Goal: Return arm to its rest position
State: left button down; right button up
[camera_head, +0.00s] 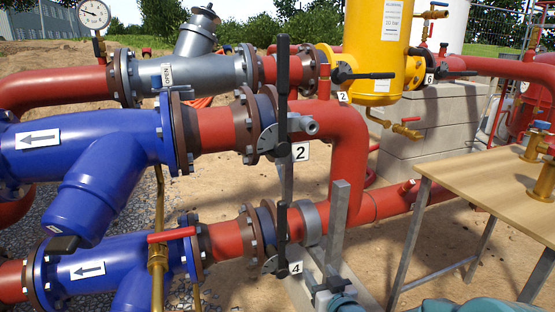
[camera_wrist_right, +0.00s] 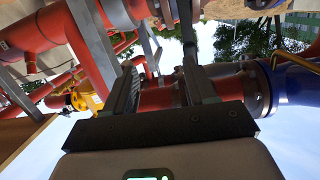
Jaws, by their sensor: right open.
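My right gripper (camera_head: 324,284) shows small and dark at the bottom centre of the head view, low in front of the pipework near the plate marked 4. In the right wrist view, the two grey fingers of my right gripper (camera_wrist_right: 159,62) stand well apart. I see nothing gripped between them, only red pipe and flanges behind. My left gripper is not in the head view.
Black valve levers (camera_head: 282,95) stand upright on the red pipes, beside blue strainers (camera_head: 95,170). A yellow vessel (camera_head: 375,50) stands behind. A wooden table (camera_head: 480,180) with brass valves is at the right. A grey post (camera_head: 338,225) rises close by my right gripper.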

jog(key=s+d+f+m+g+h, duration=0.1)
jog(key=s+f+g, duration=0.2)
jog(key=s+f, duration=0.45)
jog(key=s+d+f+m+g, duration=0.1)
jog(key=s+f+g, duration=0.3)
jog(key=f, duration=0.7)
jog(key=s+a+f+m+g, duration=0.1)
jog(key=s+f+g, duration=0.3)
jog(key=s, duration=0.7)
jog(key=s+a+f+m+g, duration=0.1)
jog(key=s+f+g, duration=0.25)
jog(key=s, duration=0.85)
notch_tip(320, 180, up, 27)
jog(key=s+p, duration=0.1)
jog(key=p, duration=2.6)
jog(key=shift+s+g+y+p, duration=0.25)
jog(key=shift+g+y+p, duration=0.1)
jog(key=shift+y+p, duration=0.05)
